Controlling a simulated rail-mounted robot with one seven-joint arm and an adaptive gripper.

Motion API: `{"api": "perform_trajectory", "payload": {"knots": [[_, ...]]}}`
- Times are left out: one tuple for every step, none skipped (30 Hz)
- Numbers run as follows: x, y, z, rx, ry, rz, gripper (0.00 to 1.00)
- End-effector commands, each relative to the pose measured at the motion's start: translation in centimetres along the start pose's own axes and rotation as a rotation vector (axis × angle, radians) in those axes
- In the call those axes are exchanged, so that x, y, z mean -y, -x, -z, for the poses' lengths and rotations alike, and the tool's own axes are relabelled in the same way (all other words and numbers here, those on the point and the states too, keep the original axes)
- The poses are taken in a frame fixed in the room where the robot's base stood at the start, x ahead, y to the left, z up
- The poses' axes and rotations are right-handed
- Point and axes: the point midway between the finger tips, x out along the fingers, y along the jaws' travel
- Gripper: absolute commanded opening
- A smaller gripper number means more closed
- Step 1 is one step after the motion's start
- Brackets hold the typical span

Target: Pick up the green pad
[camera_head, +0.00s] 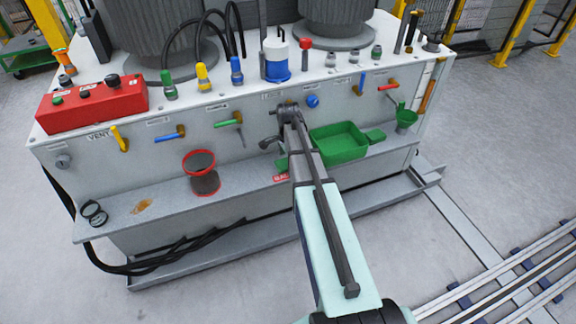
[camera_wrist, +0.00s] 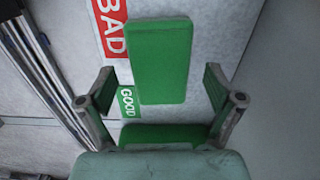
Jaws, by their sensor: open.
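The green pad (camera_wrist: 160,60) is a flat rectangular block in the wrist view, lying between and beyond the fingertips of my gripper (camera_wrist: 159,76). My gripper is open, with a gap on each side of the pad. A second green piece (camera_wrist: 165,134) shows near the palm; I cannot tell what it belongs to. In the head view my arm covers the gripper's fingers. A small green edge (camera_head: 282,163) shows left of my arm on the shelf; I cannot tell whether it is the pad.
A red BAD label (camera_wrist: 111,22) and a green GOOD label (camera_wrist: 129,102) lie beside the pad. A green tray (camera_head: 340,144) sits right of my arm on the shelf (camera_head: 240,182). A red-rimmed cup (camera_head: 202,172) stands left. Valve handles and a red control box (camera_head: 92,103) are above.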

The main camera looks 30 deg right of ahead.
Motion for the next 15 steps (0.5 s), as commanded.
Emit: {"api": "perform_trajectory", "payload": {"knots": [[0.00,-0.32,-0.01,0.000,0.000,0.000,0.92],[0.01,-0.37,-0.01,0.000,0.000,0.001,0.92],[0.01,-0.38,-0.01,0.000,0.000,0.001,0.92],[0.01,-0.37,0.00,0.000,0.000,0.001,0.92],[0.01,-0.35,0.00,0.000,0.000,0.001,0.92],[0.01,-0.34,0.00,0.000,0.000,0.001,0.92],[0.01,-0.34,-0.01,0.000,0.000,0.001,0.92],[0.01,-0.34,-0.01,0.000,0.000,0.001,0.88],[0.00,-0.34,-0.01,0.000,0.000,0.001,0.74],[0.00,-0.33,-0.01,0.000,0.000,0.001,0.63],[0.00,-0.33,-0.01,0.000,0.000,0.001,0.53],[0.00,-0.33,-0.01,0.000,0.000,0.001,0.39],[0.00,-0.34,-0.01,0.000,0.000,0.001,0.38],[-0.01,-0.34,0.00,0.000,0.000,0.001,0.38],[-0.01,-0.35,-0.01,0.000,0.000,0.001,0.38]]}}
